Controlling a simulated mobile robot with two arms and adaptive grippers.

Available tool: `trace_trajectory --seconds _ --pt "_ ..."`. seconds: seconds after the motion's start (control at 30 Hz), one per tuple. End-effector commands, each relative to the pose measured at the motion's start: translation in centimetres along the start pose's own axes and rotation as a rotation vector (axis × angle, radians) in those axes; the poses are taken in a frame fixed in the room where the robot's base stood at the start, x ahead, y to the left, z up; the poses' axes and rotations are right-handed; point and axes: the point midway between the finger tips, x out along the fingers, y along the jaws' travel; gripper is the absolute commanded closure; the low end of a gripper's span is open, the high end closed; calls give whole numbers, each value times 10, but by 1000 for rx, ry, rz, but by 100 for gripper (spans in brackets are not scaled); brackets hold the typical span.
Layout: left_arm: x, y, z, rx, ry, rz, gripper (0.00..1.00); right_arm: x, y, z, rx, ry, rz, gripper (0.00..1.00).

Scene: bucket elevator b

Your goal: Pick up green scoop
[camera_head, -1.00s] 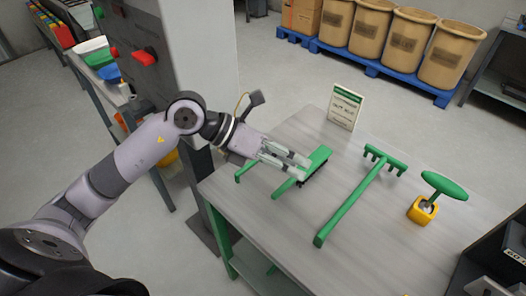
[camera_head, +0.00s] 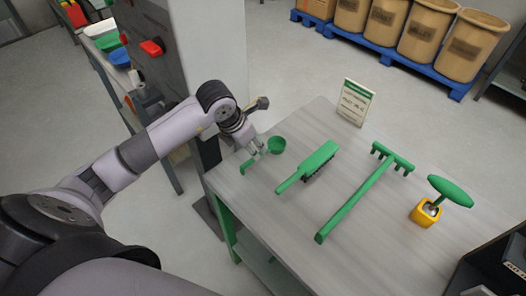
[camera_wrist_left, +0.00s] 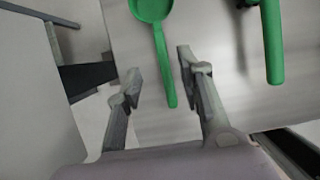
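The green scoop (camera_head: 277,144) lies on the grey table (camera_head: 290,226) near its left back corner, its round bowl to the right and its handle toward the left edge. In the left wrist view the scoop (camera_wrist_left: 152,10) shows its bowl at the top and its handle running down between my fingers. My left gripper (camera_head: 254,153) is above the scoop's handle in the head view. In the left wrist view my left gripper (camera_wrist_left: 158,82) is open, with a finger on either side of the handle and apart from it. My right gripper is not in view.
A green brush (camera_head: 312,164) lies just right of the scoop, then a green rake (camera_head: 352,203) and a green-handled tool in a yellow block (camera_head: 424,213). A sign (camera_head: 355,102) stands at the back edge. A grey cabinet column (camera_head: 208,50) is behind my arm.

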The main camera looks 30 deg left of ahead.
Motion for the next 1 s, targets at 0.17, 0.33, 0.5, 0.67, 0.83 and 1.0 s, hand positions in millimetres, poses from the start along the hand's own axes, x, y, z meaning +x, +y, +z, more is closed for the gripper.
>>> trace_trajectory --seconds 0.17,0.33,0.5,0.67,0.83,1.0 --pt "12 -1 0 0 0 -1 65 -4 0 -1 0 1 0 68" --pt "30 -4 2 -3 3 -5 65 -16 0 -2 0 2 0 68" --pt "55 -4 2 -2 0 -2 65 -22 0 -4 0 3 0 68" --pt "63 -4 2 -1 -2 -1 65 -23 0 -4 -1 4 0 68" --pt "63 -4 2 0 -3 0 66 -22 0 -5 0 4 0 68" --pt "63 -4 2 -1 -3 0 77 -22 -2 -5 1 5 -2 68"
